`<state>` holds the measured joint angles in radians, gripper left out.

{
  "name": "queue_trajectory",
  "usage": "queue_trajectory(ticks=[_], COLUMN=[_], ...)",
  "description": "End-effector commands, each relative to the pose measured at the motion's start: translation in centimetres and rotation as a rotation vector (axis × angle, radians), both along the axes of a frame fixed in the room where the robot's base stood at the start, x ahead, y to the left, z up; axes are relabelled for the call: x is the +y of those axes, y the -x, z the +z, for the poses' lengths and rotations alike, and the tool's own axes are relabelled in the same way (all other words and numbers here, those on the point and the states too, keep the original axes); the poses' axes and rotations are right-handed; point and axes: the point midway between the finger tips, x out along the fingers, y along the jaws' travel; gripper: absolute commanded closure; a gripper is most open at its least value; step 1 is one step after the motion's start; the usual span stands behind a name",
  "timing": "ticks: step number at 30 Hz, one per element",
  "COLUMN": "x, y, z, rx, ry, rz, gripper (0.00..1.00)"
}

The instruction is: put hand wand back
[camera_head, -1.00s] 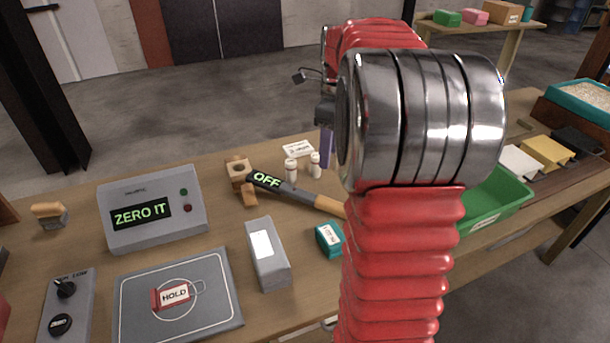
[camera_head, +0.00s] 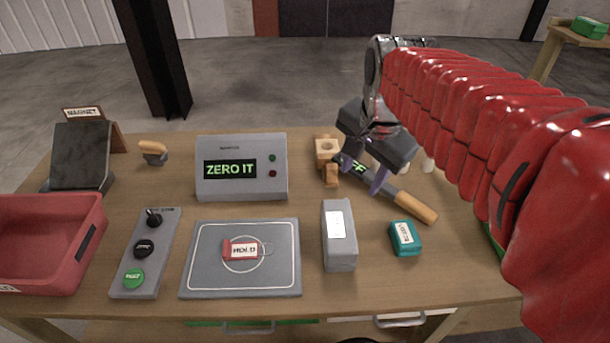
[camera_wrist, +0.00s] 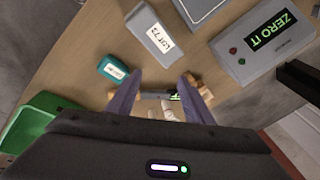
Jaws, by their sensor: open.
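The hand wand, dark with a tan wooden grip (camera_head: 415,207) and a small lit display that reads OFF in the earlier head view, lies slantwise on the bench. Its head end is beside a wooden holder (camera_head: 327,150); whether they touch I cannot tell. My gripper (camera_head: 362,172) is open above the wand's dark part, fingers pointing down, and hides part of it and of the display. In the wrist view, my gripper's (camera_wrist: 161,80) two purple fingers stand apart with the wand (camera_wrist: 153,96) crossing between them. Nothing is held.
A grey block (camera_head: 339,250) and a teal box (camera_head: 405,240) lie in front of the wand. A ZERO IT display box (camera_head: 225,187) stands left, behind a grey pad (camera_head: 215,275) with a HOLD tag. White bottles (camera_head: 428,163) stand close behind the wand. A green bin (camera_wrist: 35,122) is near.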

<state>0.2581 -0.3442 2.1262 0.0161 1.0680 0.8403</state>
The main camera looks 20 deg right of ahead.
Motion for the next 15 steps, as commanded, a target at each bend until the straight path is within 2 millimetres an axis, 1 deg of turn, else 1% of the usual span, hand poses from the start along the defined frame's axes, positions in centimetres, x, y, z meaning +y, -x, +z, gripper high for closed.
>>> queue_trajectory(ticks=[1, 6, 12, 15], x=[1.2, 4.3, 7.3, 8.4], y=[0.8, 3.4, 6.4, 7.6], z=[0.0, -0.8, -2.2, -3.0], rx=[-0.015, -0.058, -0.11, -0.132], ry=[0.026, 0.122, 0.249, 0.307], rz=[0.09, 0.398, 0.749, 0.895], gripper=[0.53, 0.53, 0.53, 0.53])
